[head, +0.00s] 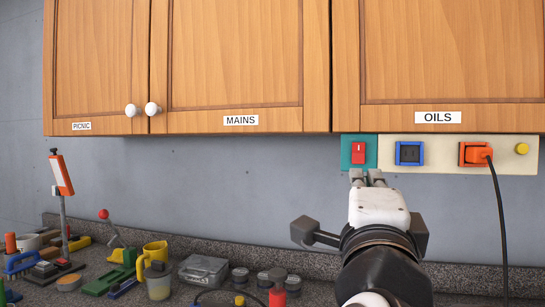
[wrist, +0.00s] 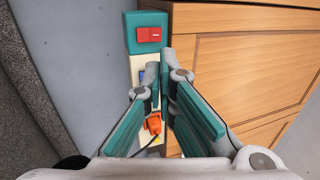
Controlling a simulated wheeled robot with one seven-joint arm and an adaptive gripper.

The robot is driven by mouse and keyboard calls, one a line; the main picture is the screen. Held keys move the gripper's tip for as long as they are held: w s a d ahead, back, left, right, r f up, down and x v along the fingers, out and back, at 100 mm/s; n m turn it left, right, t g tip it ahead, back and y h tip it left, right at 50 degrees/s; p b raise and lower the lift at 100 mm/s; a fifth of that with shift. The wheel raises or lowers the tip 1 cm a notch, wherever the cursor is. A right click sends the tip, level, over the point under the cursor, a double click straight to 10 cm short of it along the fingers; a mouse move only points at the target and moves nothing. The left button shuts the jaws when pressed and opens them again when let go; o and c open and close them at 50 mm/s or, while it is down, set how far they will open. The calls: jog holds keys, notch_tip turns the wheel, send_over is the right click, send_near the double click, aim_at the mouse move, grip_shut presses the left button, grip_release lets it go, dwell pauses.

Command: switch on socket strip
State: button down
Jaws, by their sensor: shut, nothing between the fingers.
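The socket strip (head: 505,160) is a cream bar on the wall under the OILS cupboard. Its left end is a teal plate (head: 346,150) with a red rocker switch (head: 358,153), which also shows in the wrist view (wrist: 148,34). A white line mark is on the rocker; which side is pressed in I cannot tell. My gripper (head: 366,178) is shut and empty, its fingertips just below the switch in the picture. In the wrist view my gripper (wrist: 160,75) covers part of the strip; whether it touches anything I cannot tell.
The strip carries a blue socket (head: 410,153), an orange plug (head: 475,153) with a hanging black cable (head: 500,220), and a yellow knob (head: 521,148). Wooden cupboards (head: 235,60) are directly above. The counter below holds a yellow mug (head: 155,252), a clear box (head: 203,270) and tools.

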aim_at(359, 144)
dwell(0.3)
jog(key=p+x, duration=0.4)
jog(key=p, duration=0.2)
jog(key=shift+w+d+r+p, duration=0.15)
jog(key=shift+w+r+p, duration=0.15)
jog(key=shift+p, duration=0.1)
jog(key=shift+p, duration=0.85)
jog(key=p+x, duration=0.1)
jog(key=x, duration=0.8)
jog(key=shift+w+f, duration=0.1)
jog(key=shift+f, duration=0.05)
